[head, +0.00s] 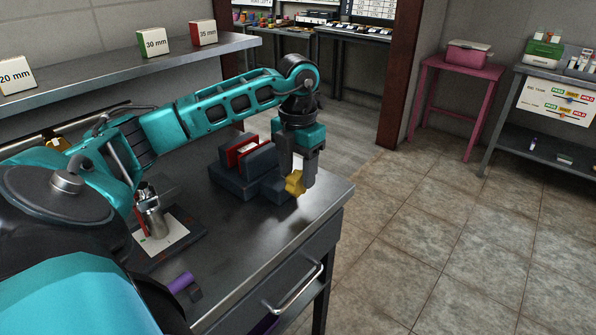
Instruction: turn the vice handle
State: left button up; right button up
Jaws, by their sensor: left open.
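The vice (236,181) is a dark blue-grey block with red-lined jaws, standing near the right end of the metal workbench. Its yellow handle (295,184) is a lobed knob on the side toward the bench's right edge. My left gripper (298,178) points down over the handle, with its fingers open and the yellow knob showing between them. I cannot tell whether a finger touches the knob. The gripper hides part of the vice's screw end. My right gripper is not in view.
The workbench (228,267) has a drawer with a bar handle (292,290). A metal bottle (152,215) stands by a white card on a dark tray. A shelf (120,65) with labelled boxes runs behind. Tiled floor is free on the right, before a pink table (455,117).

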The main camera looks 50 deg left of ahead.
pick_arm(q)
jog(key=shift+f, duration=0.75)
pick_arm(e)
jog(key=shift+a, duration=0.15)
pick_arm(q)
jog(key=shift+c, duration=0.4)
